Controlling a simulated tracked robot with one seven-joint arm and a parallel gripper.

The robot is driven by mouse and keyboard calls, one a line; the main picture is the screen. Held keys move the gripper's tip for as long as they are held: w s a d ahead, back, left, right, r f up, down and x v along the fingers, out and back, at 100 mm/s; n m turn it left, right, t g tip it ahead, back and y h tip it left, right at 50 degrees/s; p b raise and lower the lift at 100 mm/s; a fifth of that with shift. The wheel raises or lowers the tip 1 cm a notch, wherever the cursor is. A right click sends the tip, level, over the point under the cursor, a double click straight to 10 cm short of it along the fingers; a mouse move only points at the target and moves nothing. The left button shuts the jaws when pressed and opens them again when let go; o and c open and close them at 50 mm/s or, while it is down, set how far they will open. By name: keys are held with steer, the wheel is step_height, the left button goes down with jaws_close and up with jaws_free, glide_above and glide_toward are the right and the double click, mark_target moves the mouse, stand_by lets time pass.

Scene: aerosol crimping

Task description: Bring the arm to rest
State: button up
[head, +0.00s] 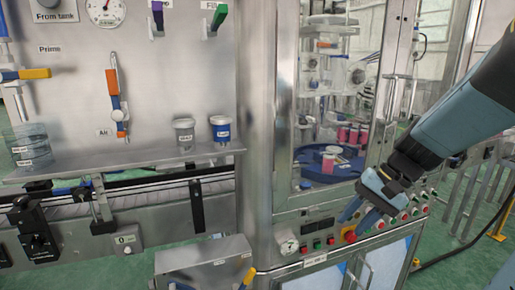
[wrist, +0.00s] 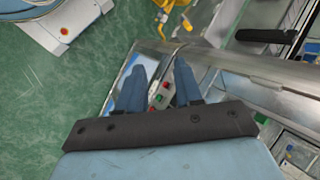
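My gripper (head: 366,208) is at the right in the head view, at the end of my blue arm, pointing down and left in front of the machine's button panel. In the wrist view its two blue fingers (wrist: 158,88) stand apart with a gap between them, and nothing is held. Buttons of the panel show beyond the gap. Whether the fingers touch the panel cannot be told.
The panel (head: 386,222) carries several buttons and a red emergency stop (head: 349,236). Behind glass is a blue turntable (head: 317,172) with red-pink cans.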

steer(key=s+d+r+n+t+h, duration=0.2)
steer(key=s+r+n+t+h, duration=0.2)
steer(key=r, duration=0.4)
steer(key=shift+s+r+n+t+h, duration=0.3)
steer(key=shift+s+n+t+h, duration=0.15)
steer(key=shift+s+h, duration=0.55)
